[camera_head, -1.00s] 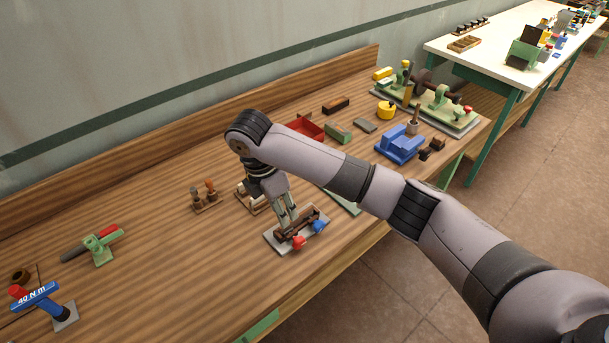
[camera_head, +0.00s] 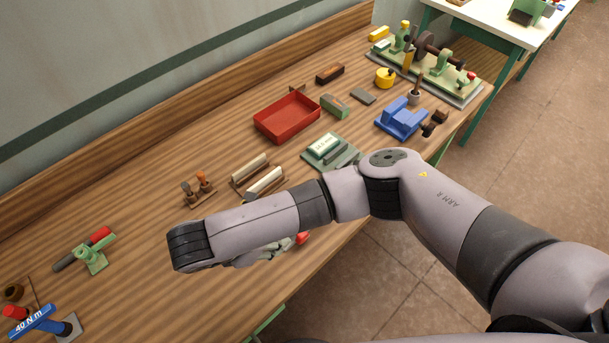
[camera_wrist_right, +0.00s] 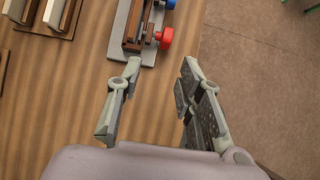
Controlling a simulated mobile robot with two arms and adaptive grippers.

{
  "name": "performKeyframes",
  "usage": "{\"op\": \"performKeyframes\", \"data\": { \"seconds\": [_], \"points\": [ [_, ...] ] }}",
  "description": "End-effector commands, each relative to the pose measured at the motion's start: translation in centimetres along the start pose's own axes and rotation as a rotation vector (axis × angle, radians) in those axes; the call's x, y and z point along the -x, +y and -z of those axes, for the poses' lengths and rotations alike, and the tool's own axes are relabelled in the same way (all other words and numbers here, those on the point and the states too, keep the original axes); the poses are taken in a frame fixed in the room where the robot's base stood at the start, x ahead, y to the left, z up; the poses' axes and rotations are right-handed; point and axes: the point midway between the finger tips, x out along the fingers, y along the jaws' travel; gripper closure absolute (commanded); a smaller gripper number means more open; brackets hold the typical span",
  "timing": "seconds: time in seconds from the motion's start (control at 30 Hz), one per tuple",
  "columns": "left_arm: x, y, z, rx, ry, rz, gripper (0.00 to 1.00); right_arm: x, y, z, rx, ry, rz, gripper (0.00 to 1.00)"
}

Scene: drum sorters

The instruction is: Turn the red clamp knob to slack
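The red clamp knob (camera_wrist_right: 165,38) shows in the right wrist view on the side of a small brown fixture on a grey plate (camera_wrist_right: 148,56). A blue knob (camera_wrist_right: 171,4) sits on the same side, farther up the picture. My right gripper (camera_wrist_right: 160,72) is open, with nothing between its fingers; in that picture the knob lies just beyond the fingertips, apart from them. In the head view my right arm hides most of the fixture; a bit of the red knob (camera_head: 302,238) shows below the forearm. My left gripper is not in view.
A brown stand with pale blocks (camera_head: 258,176), a green plate with a labelled block (camera_head: 330,150) and a red tray (camera_head: 287,117) stand beyond my arm. A green tool (camera_head: 91,258) is at left. The bench edge drops to the floor (camera_head: 375,275) close by the fixture.

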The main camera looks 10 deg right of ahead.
Motion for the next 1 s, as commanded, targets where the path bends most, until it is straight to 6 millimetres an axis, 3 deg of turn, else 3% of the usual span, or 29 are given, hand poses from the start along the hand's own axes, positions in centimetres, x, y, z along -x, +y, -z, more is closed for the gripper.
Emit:
{"op": "performKeyframes", "data": {
  "seconds": [0.03,0.23,0.63,1.0],
  "points": [
    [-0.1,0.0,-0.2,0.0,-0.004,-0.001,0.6,-1.5,-0.3,0.0,-0.007,0.001,0.016,0.66],
    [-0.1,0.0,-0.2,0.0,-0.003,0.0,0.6,-4.2,-0.3,0.1,-0.006,0.005,0.017,0.66],
    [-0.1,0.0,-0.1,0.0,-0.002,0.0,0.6,-11.9,-0.3,-0.3,-0.005,-0.003,0.014,0.66],
    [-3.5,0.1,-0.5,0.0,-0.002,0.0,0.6,-12.4,-0.3,-1.5,-0.013,0.43,0.009,0.66]
  ]
}}
